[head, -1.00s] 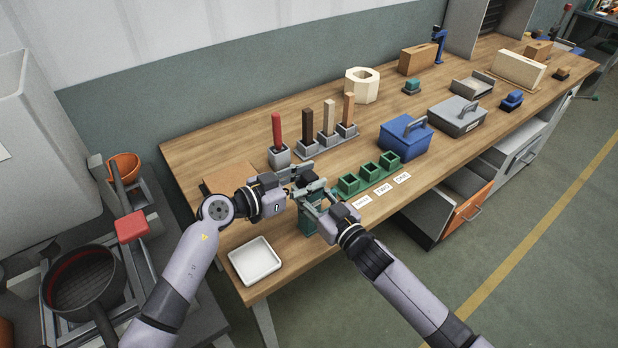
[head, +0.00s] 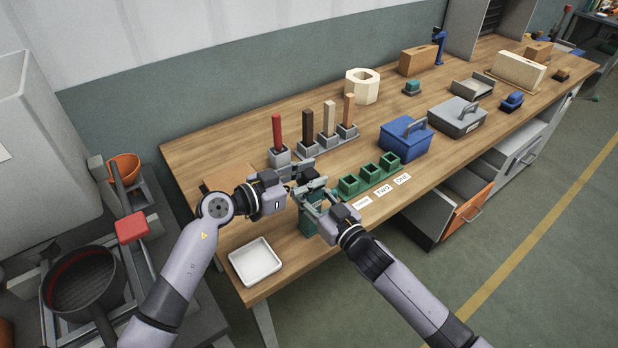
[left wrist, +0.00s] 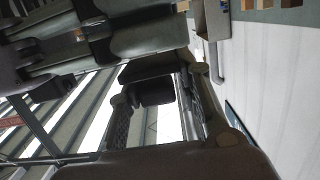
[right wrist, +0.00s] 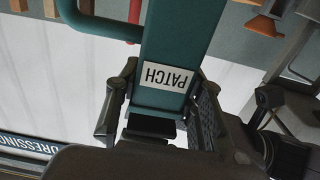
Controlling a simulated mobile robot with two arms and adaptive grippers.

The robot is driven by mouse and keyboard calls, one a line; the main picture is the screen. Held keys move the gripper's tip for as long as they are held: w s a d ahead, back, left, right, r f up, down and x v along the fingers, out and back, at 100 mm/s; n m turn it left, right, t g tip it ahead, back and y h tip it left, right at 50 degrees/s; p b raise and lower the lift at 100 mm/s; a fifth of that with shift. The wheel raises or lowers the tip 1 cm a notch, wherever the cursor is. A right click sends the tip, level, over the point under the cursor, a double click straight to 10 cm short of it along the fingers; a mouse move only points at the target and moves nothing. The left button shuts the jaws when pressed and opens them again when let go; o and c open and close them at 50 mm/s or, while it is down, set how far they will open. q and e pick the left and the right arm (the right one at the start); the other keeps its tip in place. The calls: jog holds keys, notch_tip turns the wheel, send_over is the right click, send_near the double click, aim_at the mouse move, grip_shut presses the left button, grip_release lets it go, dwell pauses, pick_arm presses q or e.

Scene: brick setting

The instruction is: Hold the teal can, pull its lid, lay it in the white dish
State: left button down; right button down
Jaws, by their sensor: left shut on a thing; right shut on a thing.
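The teal can (head: 308,224) is upright above the near left part of the bench. My right gripper (head: 314,206) is shut around it; the right wrist view shows the can (right wrist: 178,35) between the fingers, with an upside-down PATCH label (right wrist: 167,77). My left gripper (head: 308,171) is shut just above the can's top. What it grips, seemingly the lid, is hidden by its fingers; the left wrist view (left wrist: 158,88) does not show it clearly. The white dish (head: 255,262) lies empty at the bench's near left corner.
Green square cups (head: 368,174) stand just right of the can. A red peg (head: 277,132) in a grey holder and several upright bars (head: 328,118) stand behind my grippers. A blue box (head: 405,138) is farther right. Bench around the dish is clear.

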aim_at(309, 171)
pick_arm(q)
jog(key=shift+r, duration=0.5)
jog(key=shift+w, duration=0.1)
jog(key=shift+r, duration=2.05)
pick_arm(e)
jog(key=c, duration=1)
grip_release()
jog(key=shift+s, duration=0.1)
jog(key=v, duration=1.2)
pick_arm(q)
jog(key=shift+f, duration=0.1)
pick_arm(e)
jog(key=shift+f, duration=0.1)
